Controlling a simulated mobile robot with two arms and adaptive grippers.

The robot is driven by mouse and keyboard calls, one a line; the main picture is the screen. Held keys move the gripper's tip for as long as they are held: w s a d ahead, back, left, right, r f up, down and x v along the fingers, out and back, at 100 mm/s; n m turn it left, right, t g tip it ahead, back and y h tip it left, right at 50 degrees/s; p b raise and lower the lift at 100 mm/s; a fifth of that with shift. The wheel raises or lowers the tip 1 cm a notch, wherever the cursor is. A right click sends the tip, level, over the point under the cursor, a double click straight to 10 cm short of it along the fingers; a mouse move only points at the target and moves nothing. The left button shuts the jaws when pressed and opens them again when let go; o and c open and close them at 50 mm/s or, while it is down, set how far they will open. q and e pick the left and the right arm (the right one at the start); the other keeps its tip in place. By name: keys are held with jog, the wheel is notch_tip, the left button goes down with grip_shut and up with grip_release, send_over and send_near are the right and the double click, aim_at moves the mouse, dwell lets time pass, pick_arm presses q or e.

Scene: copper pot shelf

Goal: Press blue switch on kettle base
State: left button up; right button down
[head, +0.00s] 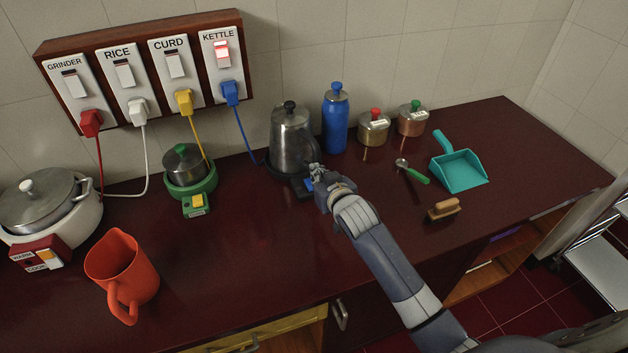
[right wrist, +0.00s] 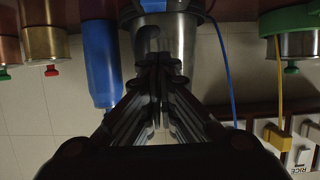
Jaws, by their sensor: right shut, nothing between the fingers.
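The steel kettle (head: 288,140) stands upright on its black base at the back of the counter. The blue switch (head: 308,184) is on the front of the base, partly hidden by my right gripper (head: 316,172). The gripper is shut and empty, its fingertips at or just above the switch; I cannot tell whether they touch it. In the right wrist view, upside down, my shut fingers (right wrist: 163,60) point at the kettle (right wrist: 182,50). A bit of blue, apparently the switch (right wrist: 154,5), shows at the top edge there. My left gripper is not in view.
The KETTLE wall switch (head: 222,53) glows red, with a blue plug below. A blue bottle (head: 335,120) stands close right of the kettle. A green-based pot (head: 185,168) is to the left. A spoon (head: 412,172), brush (head: 443,209) and teal dustpan (head: 459,170) lie right.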

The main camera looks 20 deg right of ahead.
aim_at(311, 184)
jog(key=x, duration=0.3)
jog(key=shift+w+f+p, duration=0.15)
jog(key=shift+f+p, duration=0.1)
jog(key=shift+p, duration=0.05)
notch_tip(311, 184, down, 2)
jog(key=shift+f, duration=0.2)
jog(key=shift+s+f, duration=0.3)
jog(key=shift+f, duration=0.25)
jog(key=shift+s+f, duration=0.1)
jog(key=shift+f, duration=0.35)
jog(key=shift+s+f, duration=0.1)
jog(key=shift+f, duration=0.15)
jog(key=shift+r, duration=0.2)
jog(key=shift+r, duration=0.1)
